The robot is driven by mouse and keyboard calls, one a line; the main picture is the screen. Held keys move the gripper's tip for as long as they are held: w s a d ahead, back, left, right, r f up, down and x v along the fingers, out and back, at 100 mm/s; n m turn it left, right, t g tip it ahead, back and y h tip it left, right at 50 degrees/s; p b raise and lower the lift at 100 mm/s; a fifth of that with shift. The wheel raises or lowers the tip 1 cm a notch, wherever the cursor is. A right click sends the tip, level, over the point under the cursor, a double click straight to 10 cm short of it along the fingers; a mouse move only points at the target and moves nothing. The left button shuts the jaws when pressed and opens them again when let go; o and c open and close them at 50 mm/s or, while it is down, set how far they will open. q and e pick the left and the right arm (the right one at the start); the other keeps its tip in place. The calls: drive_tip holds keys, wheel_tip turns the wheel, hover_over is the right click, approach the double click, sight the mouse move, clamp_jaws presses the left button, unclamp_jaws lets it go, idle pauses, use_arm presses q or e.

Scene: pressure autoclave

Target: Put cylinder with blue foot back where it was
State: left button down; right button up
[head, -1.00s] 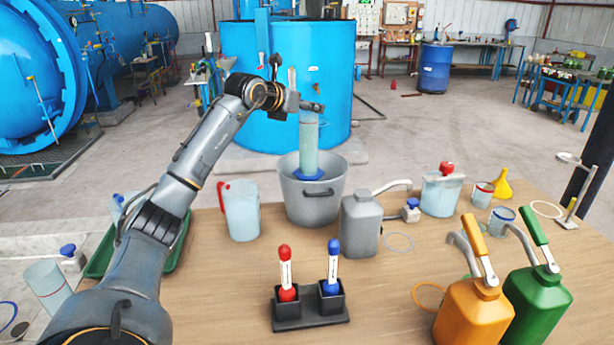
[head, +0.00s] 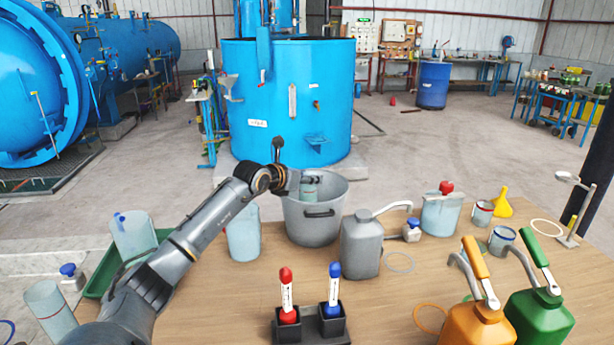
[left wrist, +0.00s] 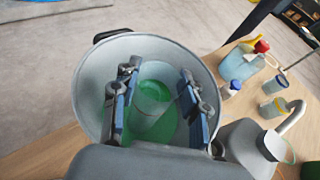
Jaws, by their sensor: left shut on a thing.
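My left gripper (head: 309,180) is shut on a clear cylinder (head: 309,191) and holds it upright at the mouth of a grey bucket (head: 298,228). Most of the cylinder is down inside the bucket, and its blue foot is hidden. In the left wrist view the cylinder (left wrist: 153,97) is between the two fingers (left wrist: 152,100), inside the bucket's rim (left wrist: 90,70). Green liquid shows around and below it; I cannot tell whether the foot touches the bottom. My right gripper is in neither view.
A clear jug (head: 243,235) stands left of the bucket and a grey can with a spout (head: 361,245) stands close on its right. A black rack (head: 312,324) with red and blue tools is in front. A green tray (head: 100,282) lies at the left.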

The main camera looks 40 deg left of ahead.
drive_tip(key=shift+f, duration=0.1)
use_arm(q)
drive_tip(key=c, duration=1.1)
unclamp_jaws()
drive_tip(key=shift+f, duration=0.15)
drive_tip(key=shift+c, duration=0.2)
drive_tip(key=o, duration=0.4)
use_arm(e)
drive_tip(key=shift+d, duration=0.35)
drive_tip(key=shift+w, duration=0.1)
use_arm(q)
drive_tip(key=shift+b+v, duration=2.05)
drive_tip(key=shift+v, duration=4.1)
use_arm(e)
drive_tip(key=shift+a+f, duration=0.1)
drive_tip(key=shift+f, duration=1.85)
use_arm(q)
drive_tip(key=shift+w, duration=0.15)
